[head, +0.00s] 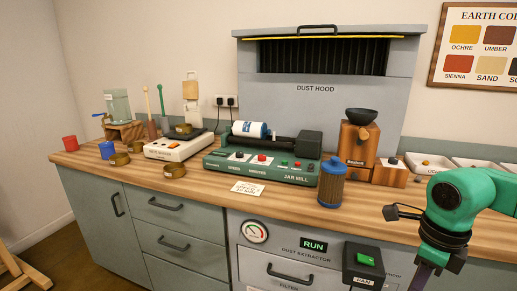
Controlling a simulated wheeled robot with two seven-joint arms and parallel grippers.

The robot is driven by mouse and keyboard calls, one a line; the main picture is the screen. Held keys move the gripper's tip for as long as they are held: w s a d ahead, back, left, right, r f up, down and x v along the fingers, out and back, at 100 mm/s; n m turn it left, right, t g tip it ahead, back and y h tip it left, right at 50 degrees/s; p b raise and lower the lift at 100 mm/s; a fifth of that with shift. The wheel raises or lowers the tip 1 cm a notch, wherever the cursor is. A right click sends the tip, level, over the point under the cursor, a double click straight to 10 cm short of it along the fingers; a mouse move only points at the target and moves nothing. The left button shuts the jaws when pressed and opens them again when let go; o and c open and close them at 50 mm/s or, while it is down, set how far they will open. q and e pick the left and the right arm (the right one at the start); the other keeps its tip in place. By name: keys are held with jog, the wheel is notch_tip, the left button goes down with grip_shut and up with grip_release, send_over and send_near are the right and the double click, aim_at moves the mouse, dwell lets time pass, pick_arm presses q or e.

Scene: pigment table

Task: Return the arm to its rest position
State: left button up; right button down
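My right arm comes in from the right edge as a green joint with black rings below it. It hangs in front of the counter's right part. A small black part sticks out to its left. My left arm and gripper are out of view.
The wooden counter (290,210) holds a green jar mill (262,165), a blue-mesh jar (331,188), a wooden grinder (358,145), a white scale (180,147) and cups. White trays (480,168) stand behind my arm.

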jog(key=w+d+f+m+t+y, duration=0.2)
jog(key=w+d+m+t+y, duration=0.2)
jog(key=w+m+t+y, duration=0.25)
jog(key=w+d+f+m+t, duration=0.5)
jog(key=d+f+m, duration=0.4)
jog(key=d+m, duration=0.15)
jog(key=s+d+f+m+h, duration=0.35)
jog(key=f+m, duration=0.25)
jog(key=f, duration=0.4)
jog(key=s+d+f+m+h, duration=0.35)
jog(key=f+m, duration=0.35)
jog(key=f, duration=0.3)
jog(key=s+a+f+m+g, duration=0.45)
jog(key=s+a+f, duration=0.25)
jog(key=s+f, duration=0.45)
jog(key=s+a+f+m+g, duration=0.3)
jog(key=s+a+f+m, duration=0.25)
jog(key=s+f, duration=0.65)
jog(key=s+a+f+m+g+p, duration=0.1)
jog(key=s+a+f+g, duration=0.15)
jog(key=s+a, duration=0.35)
jog(key=s+a+f+m+g, duration=0.1)
jog(key=s+a+f, duration=0.2)
jog(key=a, duration=0.5)
notch_tip(320, 180, up, 9)
jog(key=d+p, duration=0.1)
jog(key=p, duration=0.8)
jog(key=shift+r, duration=0.15)
